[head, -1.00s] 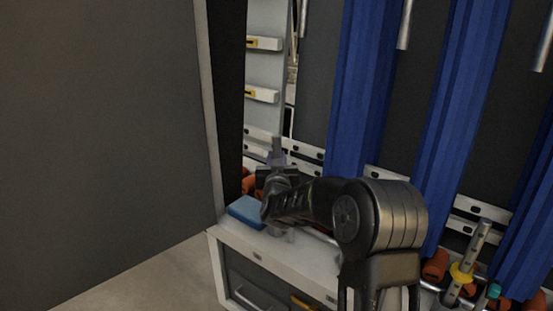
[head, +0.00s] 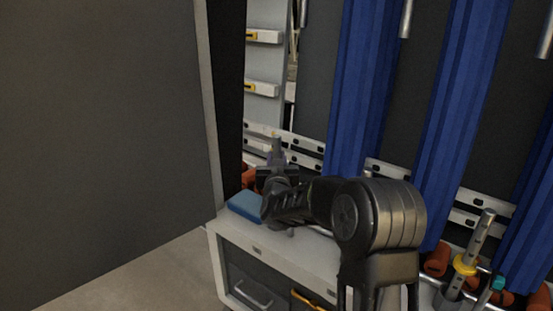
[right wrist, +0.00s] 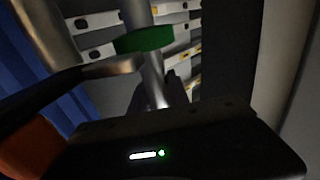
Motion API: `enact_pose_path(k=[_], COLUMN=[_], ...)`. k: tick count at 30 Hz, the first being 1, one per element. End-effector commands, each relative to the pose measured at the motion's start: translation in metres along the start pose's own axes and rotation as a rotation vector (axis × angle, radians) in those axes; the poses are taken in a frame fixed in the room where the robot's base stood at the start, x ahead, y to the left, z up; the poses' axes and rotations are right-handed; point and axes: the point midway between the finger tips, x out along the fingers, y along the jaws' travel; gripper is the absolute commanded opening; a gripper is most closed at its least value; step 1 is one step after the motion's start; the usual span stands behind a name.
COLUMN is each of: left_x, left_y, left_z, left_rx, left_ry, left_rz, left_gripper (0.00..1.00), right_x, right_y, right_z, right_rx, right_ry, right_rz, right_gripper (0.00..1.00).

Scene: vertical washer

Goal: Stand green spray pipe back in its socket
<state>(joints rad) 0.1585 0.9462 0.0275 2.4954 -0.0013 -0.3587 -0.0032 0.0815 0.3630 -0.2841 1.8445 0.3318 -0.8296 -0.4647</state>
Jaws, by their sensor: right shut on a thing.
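My right gripper (head: 278,178) is shut on the green spray pipe above the left end of the white counter. In the head view the pipe's grey upper end (head: 277,149) sticks up, nearly upright, above the jaws. The right wrist view shows the metal pipe with its green ring (right wrist: 144,39) and the gripper's fingers (right wrist: 150,82) around the shaft below the ring. The pipe's lower end is mostly hidden by my arm and gripper in the head view. I cannot make out its socket. My left gripper is not in view.
A blue block (head: 245,206) lies on the counter (head: 300,256) beside the gripper. Blue vertical brushes (head: 362,90) stand behind. A yellow-ringed pipe (head: 465,265) and a teal-ringed one (head: 497,283) stand at right with orange parts. A large grey panel (head: 110,130) fills the left.

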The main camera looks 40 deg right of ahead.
Motion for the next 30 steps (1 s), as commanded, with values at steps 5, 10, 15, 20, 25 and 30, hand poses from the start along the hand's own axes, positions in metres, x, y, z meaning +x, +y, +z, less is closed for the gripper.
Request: enact_pose_path(k=[5, 10, 15, 20, 25, 30], left_x=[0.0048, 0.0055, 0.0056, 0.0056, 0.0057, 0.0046], left_y=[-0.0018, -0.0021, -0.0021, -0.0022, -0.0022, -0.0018], left_z=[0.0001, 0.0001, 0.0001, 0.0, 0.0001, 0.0], left_rx=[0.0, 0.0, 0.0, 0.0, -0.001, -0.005], left_ry=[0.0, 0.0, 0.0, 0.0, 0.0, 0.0], left_rz=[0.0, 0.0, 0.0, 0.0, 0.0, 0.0], left_gripper=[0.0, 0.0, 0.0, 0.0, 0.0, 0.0], right_x=[0.0001, 0.0001, 0.0, -0.0001, -0.0002, -0.0093], right_y=[0.0, 0.0, 0.0, 0.0, 0.0, -0.0001], right_z=[0.0051, 0.0062, 0.0068, 0.0072, 0.0085, 0.0083], right_rx=[0.0, 0.0, 0.0, 0.0, 0.0, 0.0], right_ry=[0.002, 0.001, 0.0, -0.001, -0.003, -0.004], right_rz=[0.0, 0.0, 0.0, 0.0, 0.0, -0.001], right_gripper=[0.0, 0.27, 0.41, 0.47, 0.47, 0.47])
